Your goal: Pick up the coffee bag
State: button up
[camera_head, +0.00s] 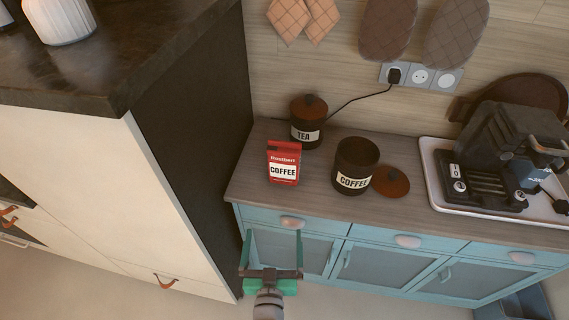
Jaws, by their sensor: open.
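The coffee bag (283,164) is a red packet with a white label reading COFFEE. It stands upright near the left end of the wooden countertop (315,202). My gripper (272,234) is open and empty, with its two green fingers pointing up in the picture. It is in front of the blue cabinet, nearer than the counter's front edge and below the bag in the picture, apart from it.
A dark TEA canister (307,122) stands behind the bag. An open COFFEE canister (354,166) and its brown lid (390,182) are to the right. A coffee machine (505,160) sits on a white tray (433,180). A tall dark cabinet side (190,130) borders the left.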

aim_at(283, 168)
jog(key=w+r+h, duration=0.1)
jog(key=w+r, duration=0.1)
jog(key=w, duration=0.1)
jog(key=w+d+r+m+h, duration=0.1)
jog(key=w+r, duration=0.2)
jog(key=w, duration=0.1)
jog(key=w+r+m, duration=0.1)
jog(key=w+r, duration=0.2)
jog(key=w, duration=0.1)
jog(key=shift+w+d+r+t+h, duration=0.15)
jog(key=shift+w+d+t+h, duration=0.05)
jog(key=shift+d+t+h, duration=0.2)
jog(key=x, duration=0.5)
jog(key=shift+w, duration=0.1)
jog(key=shift+w+d+r, duration=0.1)
jog(key=shift+w+d, duration=0.1)
jog(key=shift+w, duration=0.2)
jog(key=x, duration=0.3)
jog(key=shift+w+a+r, duration=0.1)
jog(key=shift+a+r, duration=0.1)
jog(key=shift+r, duration=0.05)
jog(key=shift+w+d, duration=0.15)
jog(key=shift+w, duration=0.4)
jog(key=c, duration=1.2)
